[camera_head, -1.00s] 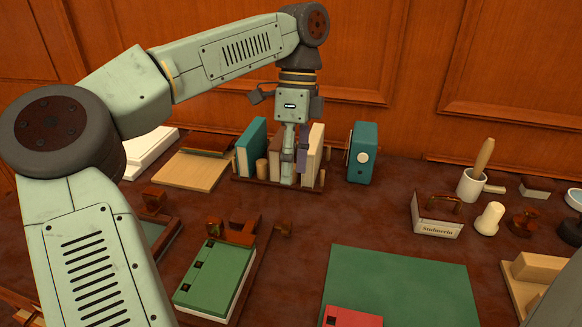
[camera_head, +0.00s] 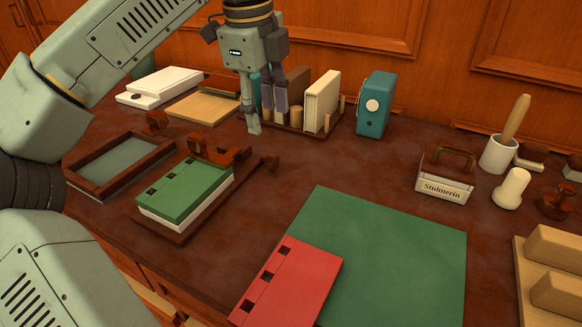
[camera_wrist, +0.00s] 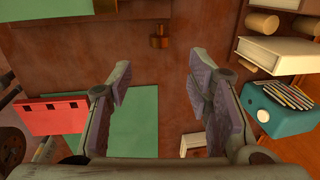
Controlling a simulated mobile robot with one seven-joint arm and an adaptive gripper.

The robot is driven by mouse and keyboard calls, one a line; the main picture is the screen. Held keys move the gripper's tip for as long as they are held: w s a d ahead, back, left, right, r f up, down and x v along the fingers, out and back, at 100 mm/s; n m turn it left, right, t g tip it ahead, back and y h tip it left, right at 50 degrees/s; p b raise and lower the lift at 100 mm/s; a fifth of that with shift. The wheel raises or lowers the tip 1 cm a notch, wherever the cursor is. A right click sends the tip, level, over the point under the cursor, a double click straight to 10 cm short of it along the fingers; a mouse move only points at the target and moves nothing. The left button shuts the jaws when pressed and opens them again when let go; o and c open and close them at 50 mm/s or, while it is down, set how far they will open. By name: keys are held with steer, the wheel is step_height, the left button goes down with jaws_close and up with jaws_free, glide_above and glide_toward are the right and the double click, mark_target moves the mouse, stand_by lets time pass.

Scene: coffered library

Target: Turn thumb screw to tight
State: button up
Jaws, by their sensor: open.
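A brown wooden clamp piece (camera_head: 215,152) sits at the board's back edge. My gripper (camera_head: 266,118) points down, open and empty, above the table behind the knob. Its spread fingers (camera_wrist: 158,75) touch nothing that I can see. I cannot tell how tight the screw is.
A book rack (camera_head: 318,128) and a teal box (camera_head: 376,103) stand close behind and right of my gripper. A framed tray (camera_head: 95,185) lies left. A green mat (camera_head: 400,240) with a red book (camera_head: 290,283) is in front. Bare tabletop surrounds the knob's right side.

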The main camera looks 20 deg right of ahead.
mark_target(271, 156)
steer(key=f, duration=0.3)
steer(key=w+f, duration=0.1)
steer(key=f, duration=0.3)
steer(key=d+f, duration=0.1)
steer(key=f, duration=0.2)
steer(key=shift+w+f, duration=0.15)
steer(key=shift+f, duration=0.15)
steer(key=shift+p, duration=0.4)
jaws_close()
